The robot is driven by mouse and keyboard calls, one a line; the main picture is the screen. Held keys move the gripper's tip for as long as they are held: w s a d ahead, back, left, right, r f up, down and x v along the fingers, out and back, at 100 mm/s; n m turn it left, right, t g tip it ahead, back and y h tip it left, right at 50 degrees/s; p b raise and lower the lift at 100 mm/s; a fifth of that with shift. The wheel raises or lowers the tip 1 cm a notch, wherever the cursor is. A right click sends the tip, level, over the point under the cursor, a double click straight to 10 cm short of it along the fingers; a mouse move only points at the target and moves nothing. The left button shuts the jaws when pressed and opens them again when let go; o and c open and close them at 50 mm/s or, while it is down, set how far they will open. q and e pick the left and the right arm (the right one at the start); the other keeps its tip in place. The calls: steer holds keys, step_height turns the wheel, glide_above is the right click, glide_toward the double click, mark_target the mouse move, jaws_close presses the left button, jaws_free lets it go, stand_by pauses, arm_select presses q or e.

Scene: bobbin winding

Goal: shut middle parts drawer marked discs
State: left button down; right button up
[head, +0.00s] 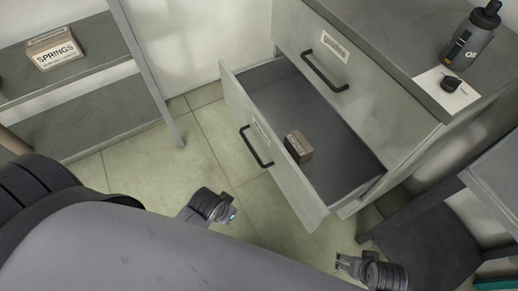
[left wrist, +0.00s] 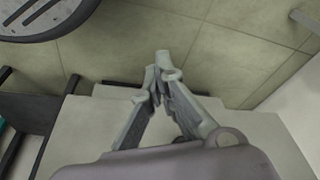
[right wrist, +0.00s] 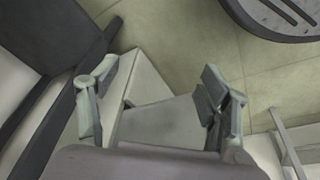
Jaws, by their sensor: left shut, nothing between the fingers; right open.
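A pale grey drawer (head: 272,167) below the closed top drawer stands pulled far out of its cabinet. Its front carries a dark bar handle (head: 256,147) and a small label (head: 261,129) too small to read. A small brown box (head: 298,146) lies inside near the front. My left gripper (left wrist: 160,62) is shut and empty; in the head view its wrist shows left of the drawer front, apart from the handle, and its fingertips are hard to make out. My right gripper (head: 346,264) is open and empty, below and right of the drawer's near corner. In the right wrist view (right wrist: 160,80) its fingers are spread apart.
The closed top drawer (head: 345,100) has its own handle. A dark bottle (head: 471,38) and a small black item on white paper (head: 447,88) stand on the cabinet top. A shelf with a SPRINGS box (head: 54,54) is at left. Bare floor lies left of the drawer.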

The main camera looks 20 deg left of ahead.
mark_target(267, 130)
arm_select(q)
steer(key=w+a+r+m+t+y+b, duration=0.3)
steer(key=w+a+r+m+t+b, duration=0.4)
steer(key=w+a+t+b, duration=0.65)
steer(key=d+r+m+g+h, duration=0.25)
steer(key=d+m+h, duration=0.25)
steer(key=m+h, duration=1.05)
steer(key=shift+m+y, duration=0.55)
steer(key=shift+y, duration=0.3)
steer(key=x, duration=0.4)
steer(key=r+b+x, duration=0.1)
steer(key=x, duration=0.8)
steer(key=shift+d+r+b, duration=0.15)
steer(key=shift+d+b, duration=0.1)
steer(key=shift+b, duration=0.1)
arm_select(e)
steer(key=w+a+r+t+y, duration=0.1)
steer(key=w+a+r+t, duration=0.2)
steer(key=w+r+t, duration=0.3)
steer(key=w+a+r+t+y, duration=0.2)
steer(key=w+a+r+t, duration=0.1)
steer(key=w+r+t, duration=0.4)
step_height(267, 130, up, 3)
steer(key=shift+w+r+n, duration=0.1)
steer(key=shift+w+n, duration=0.2)
steer(key=shift+w, duration=0.8)
steer(key=shift+d, duration=0.1)
